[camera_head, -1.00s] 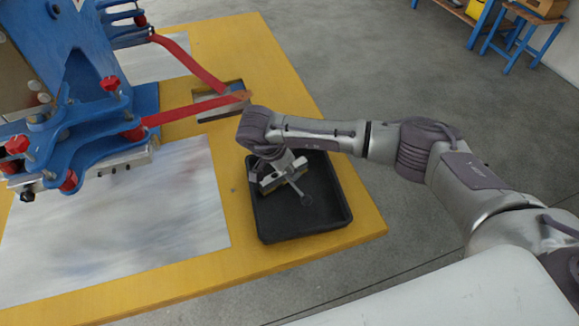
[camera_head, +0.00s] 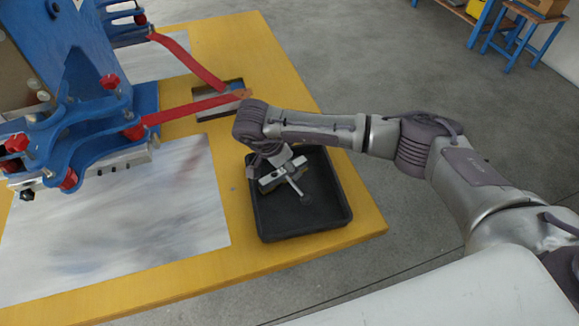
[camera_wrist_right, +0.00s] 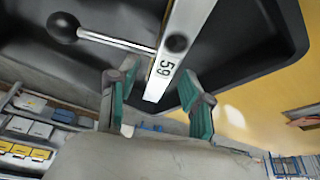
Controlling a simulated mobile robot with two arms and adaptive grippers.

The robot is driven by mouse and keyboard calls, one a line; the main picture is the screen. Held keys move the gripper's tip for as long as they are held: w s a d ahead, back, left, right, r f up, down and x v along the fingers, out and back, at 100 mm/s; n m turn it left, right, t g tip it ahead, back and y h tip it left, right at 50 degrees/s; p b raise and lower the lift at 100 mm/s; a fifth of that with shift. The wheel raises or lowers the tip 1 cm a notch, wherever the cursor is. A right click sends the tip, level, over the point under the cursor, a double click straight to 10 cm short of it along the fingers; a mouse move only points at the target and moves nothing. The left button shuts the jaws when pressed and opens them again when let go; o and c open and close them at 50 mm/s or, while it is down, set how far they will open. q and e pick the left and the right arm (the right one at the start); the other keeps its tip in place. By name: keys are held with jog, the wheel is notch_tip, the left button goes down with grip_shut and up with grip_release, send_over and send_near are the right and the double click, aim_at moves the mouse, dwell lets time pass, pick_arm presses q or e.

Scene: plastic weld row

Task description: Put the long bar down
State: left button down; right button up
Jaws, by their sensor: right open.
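The long bar (camera_head: 270,184) is a silver metal piece with a thin rod ending in a dark ball knob. It appears to lie in the black tray (camera_head: 337,212), toward the tray's back left. In the right wrist view the bar (camera_wrist_right: 181,45) carries the number 59, and its near end points between my fingers. My right gripper (camera_wrist_right: 157,95) is open, with one green-grey finger on each side of the bar's end and gaps visible. In the head view its fingers are mostly hidden below my wrist, above the bar. My left gripper is not in view.
The tray sits near the right corner of a yellow table (camera_head: 215,268). A blue machine (camera_head: 105,105) with red knobs and red arms stands at the left, one arm tip close to my right wrist. A grey sheet (camera_head: 170,215) lies left of the tray.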

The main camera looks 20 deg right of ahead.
jog(key=b+v, duration=0.1)
jog(key=v, duration=0.9)
jog(key=shift+a+r, duration=0.15)
jog(key=shift+r, duration=0.1)
jog(key=shift+s+f, duration=0.1)
jog(key=shift+s, duration=0.05)
